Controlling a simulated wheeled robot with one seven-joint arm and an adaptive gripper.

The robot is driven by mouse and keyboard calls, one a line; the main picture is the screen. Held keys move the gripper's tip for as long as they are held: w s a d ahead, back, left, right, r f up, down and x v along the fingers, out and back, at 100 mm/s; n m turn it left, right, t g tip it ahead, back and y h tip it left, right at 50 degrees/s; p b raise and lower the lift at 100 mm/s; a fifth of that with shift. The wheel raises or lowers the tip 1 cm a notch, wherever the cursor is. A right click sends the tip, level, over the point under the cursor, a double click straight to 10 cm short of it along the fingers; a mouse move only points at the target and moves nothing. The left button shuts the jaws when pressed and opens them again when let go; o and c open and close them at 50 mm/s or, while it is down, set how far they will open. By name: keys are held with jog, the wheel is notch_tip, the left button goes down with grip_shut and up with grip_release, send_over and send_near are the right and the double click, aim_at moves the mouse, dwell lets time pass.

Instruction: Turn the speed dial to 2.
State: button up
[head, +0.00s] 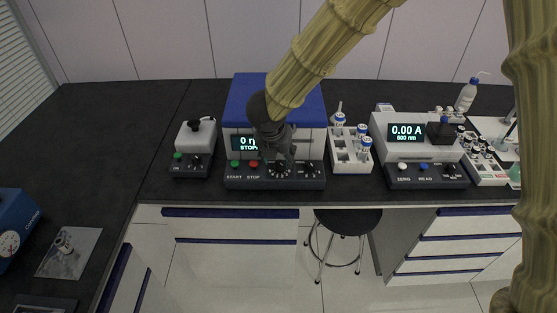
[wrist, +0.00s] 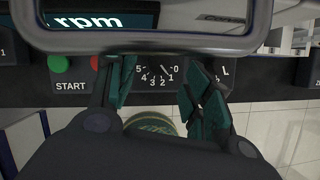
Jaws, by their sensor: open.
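The dial (head: 281,171) is a black knob on the front panel of the blue-topped machine (head: 236,95), right of the STOP button. In the wrist view the dial (wrist: 157,73) shows a white scale from 0 to 5. A thin white pointer line seems to lie near 1 and 0; its exact setting is hard to read. My gripper (head: 283,155) is at the panel just above the dial. In the wrist view my gripper (wrist: 160,88) is open, its dark green fingers on either side of the scale. Contact with the dial cannot be told.
The green START button (head: 235,163) and red STOP button (head: 253,163) are left of the dial; another knob (head: 308,168) is close on its right.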

jog(key=v, duration=0.8)
